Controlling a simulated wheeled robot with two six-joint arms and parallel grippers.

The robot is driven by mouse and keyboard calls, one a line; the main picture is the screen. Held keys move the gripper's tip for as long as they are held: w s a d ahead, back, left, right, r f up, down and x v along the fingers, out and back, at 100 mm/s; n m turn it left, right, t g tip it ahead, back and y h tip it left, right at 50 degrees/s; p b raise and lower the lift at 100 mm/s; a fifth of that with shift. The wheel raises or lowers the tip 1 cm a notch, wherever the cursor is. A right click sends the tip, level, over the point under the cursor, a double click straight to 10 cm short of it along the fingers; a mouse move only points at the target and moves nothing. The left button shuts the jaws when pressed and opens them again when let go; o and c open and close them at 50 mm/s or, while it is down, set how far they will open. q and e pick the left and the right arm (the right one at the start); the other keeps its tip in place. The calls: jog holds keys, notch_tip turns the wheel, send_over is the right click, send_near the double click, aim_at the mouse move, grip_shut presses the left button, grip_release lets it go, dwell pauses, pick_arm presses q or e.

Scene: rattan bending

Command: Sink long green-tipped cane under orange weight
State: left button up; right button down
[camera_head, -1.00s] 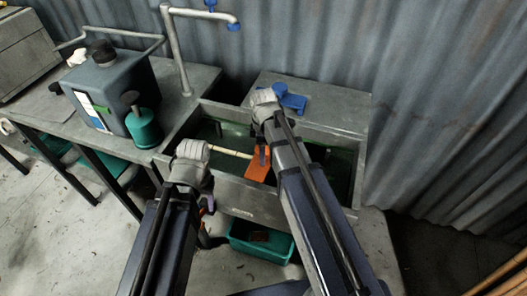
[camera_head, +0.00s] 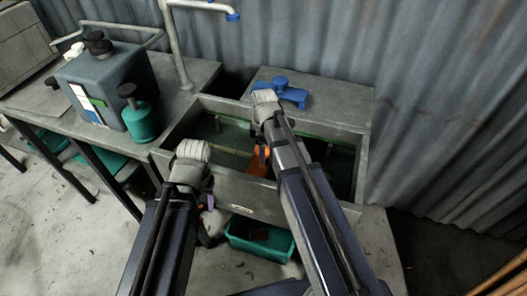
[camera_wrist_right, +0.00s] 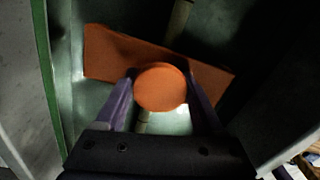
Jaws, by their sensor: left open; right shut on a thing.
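The orange weight (camera_head: 260,163) is low in the grey water trough (camera_head: 240,190). In the right wrist view it is a flat slab (camera_wrist_right: 110,55) with a round knob (camera_wrist_right: 160,87). My right gripper (camera_wrist_right: 160,100) is shut on the knob; it also shows in the head view (camera_head: 263,154). The cane (camera_wrist_right: 181,16) shows beyond the slab, with a short piece on the near side, so it passes beneath the weight. In the head view the cane (camera_head: 232,151) is dim inside the trough. Its green tip is not clear. My left gripper (camera_head: 208,202) is open at the trough's front left.
A blue valve-like object (camera_head: 282,91) sits on the ledge behind the trough. A dark tank (camera_head: 105,85) and a green bottle (camera_head: 139,118) stand on the left bench. A teal bin (camera_head: 258,240) is below the trough. Corrugated wall stands behind.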

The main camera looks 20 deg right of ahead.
jog(key=shift+f, duration=0.35)
grip_release()
jog(key=shift+r, duration=0.1)
notch_tip(320, 180, up, 8)
jog(key=p, duration=0.7)
